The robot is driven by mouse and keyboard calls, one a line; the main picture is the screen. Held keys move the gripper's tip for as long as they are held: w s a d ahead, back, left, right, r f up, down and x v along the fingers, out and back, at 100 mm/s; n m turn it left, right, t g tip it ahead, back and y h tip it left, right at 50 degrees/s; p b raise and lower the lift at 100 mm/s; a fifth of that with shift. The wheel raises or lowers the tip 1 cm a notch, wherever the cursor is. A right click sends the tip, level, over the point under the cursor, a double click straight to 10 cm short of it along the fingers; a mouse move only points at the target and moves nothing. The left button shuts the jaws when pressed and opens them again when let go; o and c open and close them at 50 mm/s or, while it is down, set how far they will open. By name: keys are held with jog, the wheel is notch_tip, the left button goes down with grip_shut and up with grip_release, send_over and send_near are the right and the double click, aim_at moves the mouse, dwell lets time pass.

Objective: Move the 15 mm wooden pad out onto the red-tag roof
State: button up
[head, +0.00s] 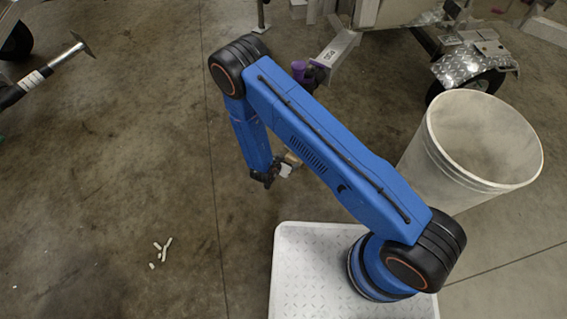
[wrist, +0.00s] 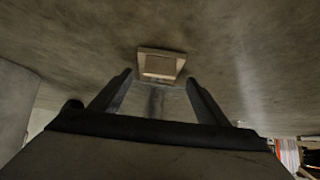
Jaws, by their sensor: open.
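My gripper (head: 267,178) hangs low over the concrete floor in the head view, at the end of my blue arm. In the wrist view my gripper (wrist: 159,79) is open, its two dark fingers spread apart with nothing between them. A small square tan block (wrist: 161,65), which looks like the wooden pad, lies beyond the fingertips, roughly centred between them. In the head view a small tan piece (head: 292,159) and a pale piece (head: 286,171) show just right of my gripper, partly by the arm. I cannot tell its thickness. No red-tag roof can be made out.
A large whitish bin (head: 470,150) stands at the right. Trailer parts with a diamond-plate fender (head: 462,66) and wheel are at the top right. A trailer coupler (head: 45,75) reaches in at the left. Small pale bits (head: 162,250) lie on the floor. The left floor is mostly clear.

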aim_at(291, 159)
jog(key=shift+x, duration=2.55)
jog(key=c, duration=1.3)
